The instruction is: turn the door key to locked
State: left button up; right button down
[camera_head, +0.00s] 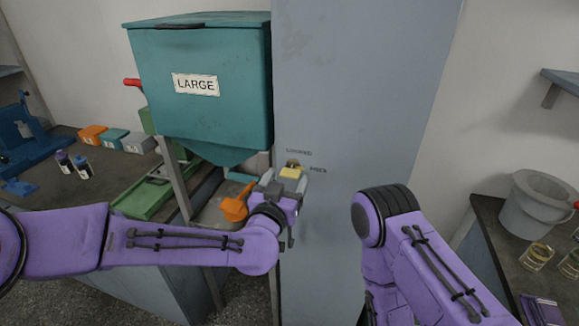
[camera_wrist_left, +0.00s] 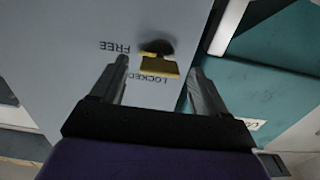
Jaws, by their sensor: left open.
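The yellow door key (camera_head: 290,172) sits at a dark lock on the tall grey-blue door panel (camera_head: 365,80). "LOCKED" is printed above the lock and "FREE" to its right in the head view. The left wrist view shows this upside down, with the key (camera_wrist_left: 160,66) overlapping the edge of the "LOCKED" label. Which mark the key is turned to I cannot tell for sure. My left gripper (camera_head: 288,180) is at the key, its open fingers on either side of it with gaps visible. Contact does not show. My right arm is at the right; its gripper is not in view.
An orange scoop-like item (camera_head: 235,205) is by my left wrist. A grey bucket (camera_head: 535,205) and jars stand on the right-hand counter.

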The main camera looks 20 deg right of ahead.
aim_at(288, 177)
pick_arm(q)
jog(key=shift+p+x, duration=0.3)
jog(key=shift+x, duration=1.2)
jog(key=c, duration=1.1)
jog(key=shift+o, duration=0.2)
